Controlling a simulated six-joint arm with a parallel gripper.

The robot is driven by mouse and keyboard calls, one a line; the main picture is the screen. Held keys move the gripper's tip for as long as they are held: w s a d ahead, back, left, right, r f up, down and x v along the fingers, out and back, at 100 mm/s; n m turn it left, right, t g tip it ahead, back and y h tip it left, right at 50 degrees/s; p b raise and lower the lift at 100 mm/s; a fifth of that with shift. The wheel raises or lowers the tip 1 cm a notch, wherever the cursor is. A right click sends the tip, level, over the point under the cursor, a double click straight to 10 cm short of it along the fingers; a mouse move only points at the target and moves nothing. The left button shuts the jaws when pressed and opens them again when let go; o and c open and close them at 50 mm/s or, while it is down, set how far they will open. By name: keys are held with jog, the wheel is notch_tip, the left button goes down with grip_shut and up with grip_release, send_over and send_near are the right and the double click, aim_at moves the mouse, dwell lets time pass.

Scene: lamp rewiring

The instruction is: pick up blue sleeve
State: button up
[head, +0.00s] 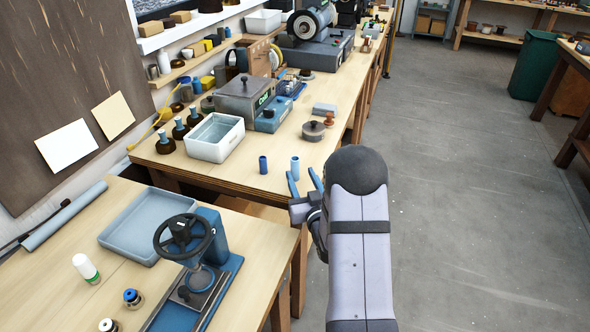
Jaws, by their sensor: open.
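Two small upright cylinders stand near the front right corner of the middle workbench. One is a dark blue sleeve (263,165). The other is a lighter, grey-blue sleeve (295,167) a little to its right. My gripper (303,178) is open, with its two blue fingers apart and pointing toward the bench. Its fingertips appear just in front of the lighter sleeve, and the dark sleeve is to their left. Nothing shows between the fingers. I cannot tell the exact gap between the fingertips and the lighter sleeve.
A white tray (215,137) with liquid, a grey-lidded machine (245,97) and a round dark-lidded tin (313,130) stand farther back on the bench. A nearer bench holds a blue-grey tray (150,222) and a handwheel press (185,236).

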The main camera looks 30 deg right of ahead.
aim_at(296, 167)
jog(key=shift+w+d+p, duration=0.1)
jog(key=shift+w+p, duration=0.25)
jog(key=shift+w, duration=0.75)
jog(key=shift+w, duration=0.15)
jog(key=shift+w+d+f+p, duration=0.15)
jog(key=shift+w+p, duration=0.25)
jog(key=shift+w, duration=0.4)
jog(key=shift+w+d+f+p, duration=0.1)
jog(key=shift+w+d+p, duration=0.2)
jog(key=shift+w, duration=0.5)
jog(key=shift+w+d+f+p, duration=0.1)
jog(key=shift+w+p, duration=0.35)
jog(key=shift+w, duration=0.35)
jog(key=shift+c, duration=0.4)
grip_shut()
jog(key=shift+r, duration=0.1)
